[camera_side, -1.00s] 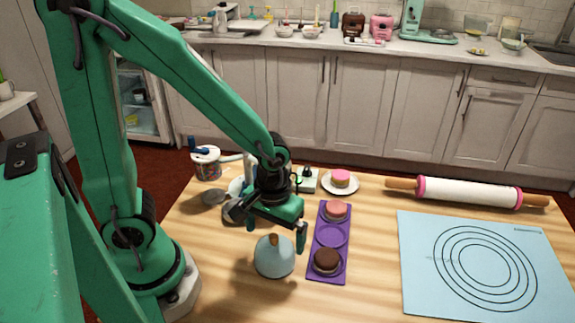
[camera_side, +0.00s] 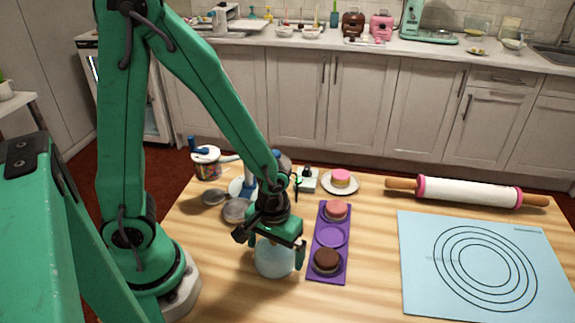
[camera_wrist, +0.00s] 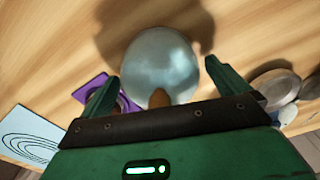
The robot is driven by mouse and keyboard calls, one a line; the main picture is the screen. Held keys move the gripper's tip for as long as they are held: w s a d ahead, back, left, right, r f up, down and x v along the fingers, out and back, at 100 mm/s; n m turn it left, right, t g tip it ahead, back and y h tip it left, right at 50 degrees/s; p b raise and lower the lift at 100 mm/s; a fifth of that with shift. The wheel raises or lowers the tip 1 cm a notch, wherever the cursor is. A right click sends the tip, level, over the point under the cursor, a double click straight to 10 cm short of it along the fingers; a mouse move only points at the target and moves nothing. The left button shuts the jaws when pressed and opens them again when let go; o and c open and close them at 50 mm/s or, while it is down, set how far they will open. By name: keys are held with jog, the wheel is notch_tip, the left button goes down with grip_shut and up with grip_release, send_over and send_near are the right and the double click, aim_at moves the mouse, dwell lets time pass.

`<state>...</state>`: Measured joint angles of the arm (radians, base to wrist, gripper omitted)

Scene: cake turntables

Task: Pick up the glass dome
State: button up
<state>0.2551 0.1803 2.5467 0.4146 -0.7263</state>
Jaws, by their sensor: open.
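The glass dome (camera_side: 274,260) is pale blue and stands on the wooden table, left of the purple tray. In the wrist view the dome (camera_wrist: 160,64) shows from above, with its brown knob (camera_wrist: 159,98) toward my gripper. My gripper (camera_side: 275,257) is right above the dome in the side view and hides its knob and top. In the wrist view my gripper (camera_wrist: 171,82) is open, one finger on each side of the knob. I cannot tell whether the fingers touch the dome.
The purple tray (camera_side: 318,265) holds a chocolate cake (camera_side: 326,261) and a pink cake (camera_side: 336,210). Another pink cake (camera_side: 341,177) sits on a plate behind. A blue mat (camera_side: 420,285) and a rolling pin (camera_side: 465,193) lie at the right. Grey discs (camera_side: 237,211) lie behind my gripper.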

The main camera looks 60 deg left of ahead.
dwell(0.4)
jog(key=c, duration=0.9)
jog(key=shift+r, duration=0.25)
jog(key=shift+c, duration=0.2)
jog(key=shift+r, duration=1.9)
jog(key=s+d+r, duration=0.6)
jog(key=s+d, duration=0.2)
jog(key=shift+s+r, duration=0.15)
jog(key=shift+r, duration=0.2)
jog(key=shift+d, duration=0.1)
